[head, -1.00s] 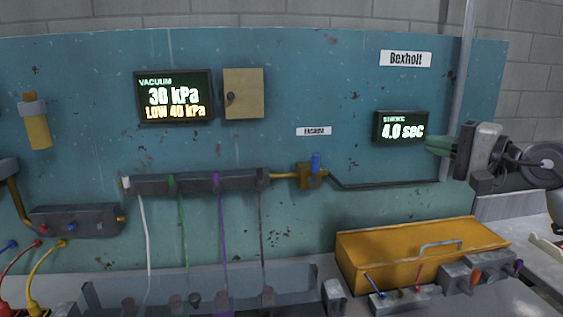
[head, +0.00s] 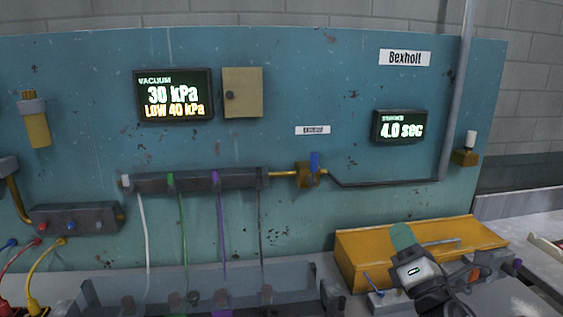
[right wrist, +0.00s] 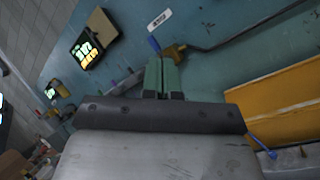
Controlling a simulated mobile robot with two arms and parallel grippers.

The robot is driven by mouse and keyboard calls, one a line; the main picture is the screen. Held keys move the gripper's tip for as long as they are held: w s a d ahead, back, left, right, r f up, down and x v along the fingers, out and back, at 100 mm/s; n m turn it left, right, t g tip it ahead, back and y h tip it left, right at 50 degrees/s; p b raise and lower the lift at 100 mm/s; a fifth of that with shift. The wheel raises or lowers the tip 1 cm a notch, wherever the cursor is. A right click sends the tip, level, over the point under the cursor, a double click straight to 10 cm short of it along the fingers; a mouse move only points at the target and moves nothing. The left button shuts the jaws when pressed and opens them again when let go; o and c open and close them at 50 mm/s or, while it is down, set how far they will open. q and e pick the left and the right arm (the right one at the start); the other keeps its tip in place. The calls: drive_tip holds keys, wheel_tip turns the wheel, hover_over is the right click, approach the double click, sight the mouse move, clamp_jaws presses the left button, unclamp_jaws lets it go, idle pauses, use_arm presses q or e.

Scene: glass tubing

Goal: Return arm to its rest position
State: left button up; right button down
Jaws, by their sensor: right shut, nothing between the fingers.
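My right gripper (head: 401,237) is in the lower right of the head view, in front of the yellow toolbox. Its green fingers point up and are shut with nothing between them. In the right wrist view the two green fingers (right wrist: 162,75) lie side by side, toward the teal panel and the brass valve with a blue handle (right wrist: 171,50). My right arm comes up from the bottom edge of the head view. My left gripper does not show.
The teal panel (head: 300,80) carries a vacuum display (head: 173,96), a timer display (head: 400,126) and a manifold (head: 195,181) with several coloured tubes. The yellow toolbox (head: 361,247) stands behind my right gripper. A clear-walled tray (head: 200,284) is at the bottom. A white-topped fitting (head: 467,150) is at the right.

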drive_tip(key=s+f+m+g+h, duration=0.2)
drive_tip(key=s+f+m+g, duration=0.1)
drive_tip(key=f+m, duration=0.3)
drive_tip(key=s+d+f+m+g+h, duration=0.1)
drive_tip(key=s+f+m+g+h, duration=0.2)
drive_tip(key=s+f+m, duration=0.2)
drive_tip(key=s+d+f+m+g+h, duration=0.1)
drive_tip(key=s+f+m+g, duration=0.3)
drive_tip(key=f+m, duration=0.5)
drive_tip(key=shift+s+d+f+h, duration=0.1)
drive_tip(key=shift+s+f+h, duration=0.1)
drive_tip(key=shift+f+h, duration=0.25)
drive_tip(key=shift+s+f+h, duration=0.2)
drive_tip(key=shift+f+h, duration=0.15)
drive_tip(key=shift+f, duration=0.15)
drive_tip(key=s+a+f+m+g+y, duration=0.15)
drive_tip(key=s+f+m+g, duration=0.3)
drive_tip(key=s, duration=0.45)
drive_tip(key=s+a+f+m+g+y, duration=0.1)
drive_tip(key=s+a+f+m+g, duration=0.1)
drive_tip(key=s+f+m+g, duration=0.5)
wheel_tip(320, 180, down, 26)
drive_tip(key=s+n+b, duration=0.3)
drive_tip(key=n, duration=0.1)
drive_tip(key=s+d+f+b, duration=0.2)
drive_tip(key=s+f, duration=1.4)
drive_tip(key=f, duration=0.2)
drive_tip(key=shift+d+f, duration=0.35)
drive_tip(key=shift+f, duration=0.05)
